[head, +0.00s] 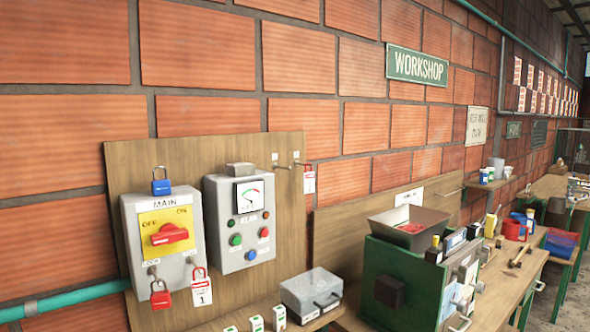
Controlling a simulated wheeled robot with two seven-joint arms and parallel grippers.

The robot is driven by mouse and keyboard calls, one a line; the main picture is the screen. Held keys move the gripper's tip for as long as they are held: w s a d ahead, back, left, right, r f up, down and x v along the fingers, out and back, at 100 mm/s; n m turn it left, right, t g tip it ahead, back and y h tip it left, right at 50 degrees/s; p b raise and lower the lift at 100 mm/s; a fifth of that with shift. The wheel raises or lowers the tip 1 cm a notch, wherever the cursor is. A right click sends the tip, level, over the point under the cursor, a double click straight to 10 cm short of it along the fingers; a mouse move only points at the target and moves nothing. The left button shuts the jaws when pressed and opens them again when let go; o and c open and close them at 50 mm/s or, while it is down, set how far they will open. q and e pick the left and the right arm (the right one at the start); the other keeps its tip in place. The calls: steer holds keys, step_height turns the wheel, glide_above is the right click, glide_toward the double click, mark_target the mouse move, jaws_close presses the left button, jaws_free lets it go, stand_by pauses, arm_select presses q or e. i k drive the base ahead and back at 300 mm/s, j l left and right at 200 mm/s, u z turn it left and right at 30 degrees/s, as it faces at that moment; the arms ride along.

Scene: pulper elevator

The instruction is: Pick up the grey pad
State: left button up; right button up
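I cannot make out for sure which thing is the grey pad. A small grey block (240,169) sits on top of the grey control box (229,259), which has a dial and coloured buttons; I cannot tell whether this block is the pad. Neither of my grippers is in view.
A grey switch box (133,246) with a red handle and padlocks hangs left of the control box on a wooden board. Below stand a clear-lidded case (311,292) and small boxes. A green machine (400,283) with a hopper (409,224) stands right, before cluttered benches.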

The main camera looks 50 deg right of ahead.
mark_target(241, 168)
steer(key=z, duration=1.35)
steer(key=i+l, duration=0.1)
steer(key=l, duration=0.8)
steer(key=i, duration=0.1)
